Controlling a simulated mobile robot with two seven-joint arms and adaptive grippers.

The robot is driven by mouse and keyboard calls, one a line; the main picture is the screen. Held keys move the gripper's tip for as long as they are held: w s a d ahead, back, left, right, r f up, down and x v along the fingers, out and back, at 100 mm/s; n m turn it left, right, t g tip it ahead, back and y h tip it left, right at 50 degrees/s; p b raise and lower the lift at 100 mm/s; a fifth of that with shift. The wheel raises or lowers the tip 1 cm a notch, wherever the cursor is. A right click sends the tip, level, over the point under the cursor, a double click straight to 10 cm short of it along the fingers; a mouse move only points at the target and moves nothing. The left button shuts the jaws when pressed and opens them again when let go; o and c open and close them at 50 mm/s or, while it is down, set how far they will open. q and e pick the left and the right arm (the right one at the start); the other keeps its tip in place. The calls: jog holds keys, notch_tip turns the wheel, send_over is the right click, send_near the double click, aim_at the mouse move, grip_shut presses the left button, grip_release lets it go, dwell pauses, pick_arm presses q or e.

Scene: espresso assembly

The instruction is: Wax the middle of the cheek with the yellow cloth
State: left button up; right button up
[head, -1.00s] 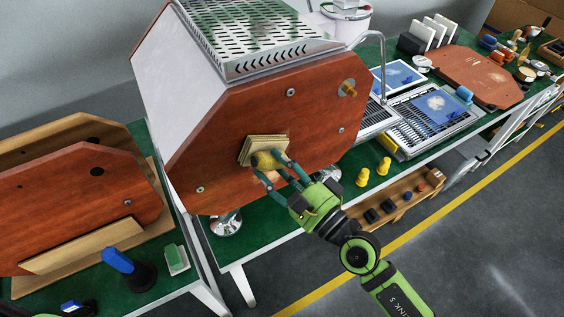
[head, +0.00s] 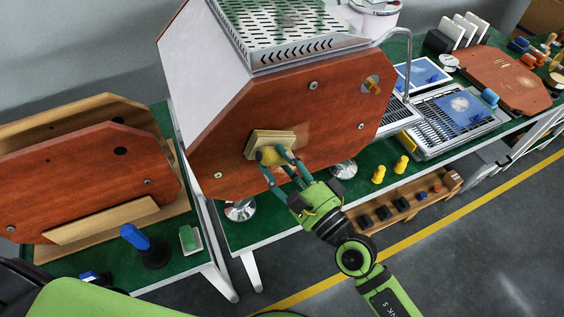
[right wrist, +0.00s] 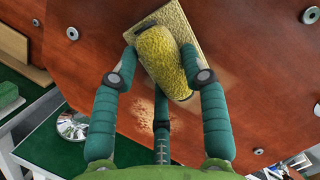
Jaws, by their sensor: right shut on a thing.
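The cheek (head: 235,110) is the red-brown wooden side panel of the espresso machine. It also fills much of the right wrist view (right wrist: 270,60). The yellow cloth (head: 271,156) is a bunched yellow piece with a flat, pale yellow pad (head: 262,137) behind it, against the cheek's middle. My right gripper (head: 276,164) is shut on the cloth. In the right wrist view its fingers sit on both sides of the yellow cloth (right wrist: 160,55). A pale, dusty-looking patch shows on the cheek below the pad there. My left gripper is out of view.
Two loose wooden panels (head: 75,170) lean at the left, near a blue-handled tool (head: 135,237) and a green-and-white block (head: 189,238). Yellow pieces (head: 401,164), drip trays and another red panel (head: 500,78) occupy the bench at right. Open floor lies in front.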

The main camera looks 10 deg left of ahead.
jog(key=shift+w+d+b, duration=0.25)
jog(key=shift+w+d, duration=0.2)
jog(key=shift+d, duration=0.2)
jog(key=shift+w+d+b, duration=0.25)
jog(key=shift+w+d, duration=0.2)
jog(key=shift+d, duration=0.15)
jog(key=shift+w+d+b, duration=0.4)
jog(key=shift+w+d, duration=0.05)
jog(key=shift+d, duration=0.15)
jog(key=shift+w+d+b, duration=0.35)
jog(key=shift+w+d, duration=0.05)
jog(key=shift+d, duration=0.2)
jog(key=shift+w+d+b, duration=0.85)
jog(key=shift+w+d, duration=0.05)
jog(key=shift+d, duration=0.3)
